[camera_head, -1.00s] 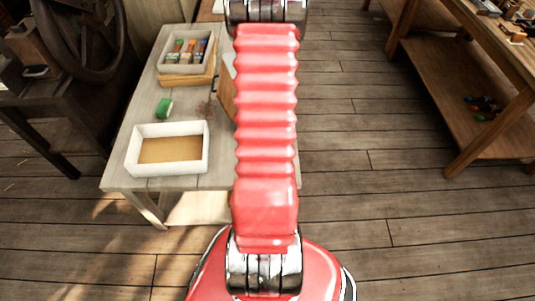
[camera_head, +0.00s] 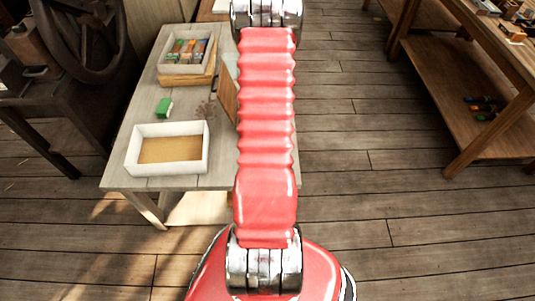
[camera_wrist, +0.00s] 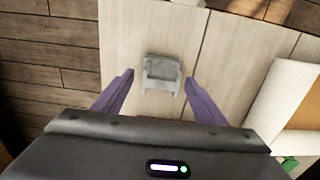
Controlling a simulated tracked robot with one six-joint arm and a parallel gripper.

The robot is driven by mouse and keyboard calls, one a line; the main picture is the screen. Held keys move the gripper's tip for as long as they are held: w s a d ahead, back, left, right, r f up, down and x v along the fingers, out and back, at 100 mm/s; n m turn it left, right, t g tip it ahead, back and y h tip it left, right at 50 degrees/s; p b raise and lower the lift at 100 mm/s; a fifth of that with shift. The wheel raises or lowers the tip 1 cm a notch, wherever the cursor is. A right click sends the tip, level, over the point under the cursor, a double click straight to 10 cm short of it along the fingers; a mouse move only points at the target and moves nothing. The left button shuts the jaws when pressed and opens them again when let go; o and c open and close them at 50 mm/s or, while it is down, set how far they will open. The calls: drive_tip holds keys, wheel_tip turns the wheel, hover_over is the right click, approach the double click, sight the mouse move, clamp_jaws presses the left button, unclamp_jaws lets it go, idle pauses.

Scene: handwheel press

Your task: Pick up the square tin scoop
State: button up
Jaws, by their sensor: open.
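The square tin scoop (camera_wrist: 162,72) shows in the wrist view as a small grey, square-edged piece lying on the pale wooden table (camera_wrist: 222,75). My gripper (camera_wrist: 160,84) is open, with its two purple fingers apart. In the picture the scoop lies between and just beyond the fingertips, and I see no contact. How high the fingers are above the table I cannot tell. In the head view my red arm hides the right part of the table, and neither the scoop nor my gripper shows there.
A white tray with a tan bottom (camera_head: 130,157) stands at the table's near end. A green block (camera_head: 164,108) lies behind it. A box of several coloured items (camera_head: 162,66) stands farther back. A handwheel press (camera_head: 85,75) is at left. Bare floor (camera_head: 345,190) lies to the right.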

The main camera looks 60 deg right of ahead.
drive_tip(key=shift+f, duration=1.3)
drive_tip(key=c, duration=1.1)
drive_tip(key=shift+r, duration=0.1)
drive_tip(key=shift+c, duration=0.2)
drive_tip(key=shift+r, duration=4.95)
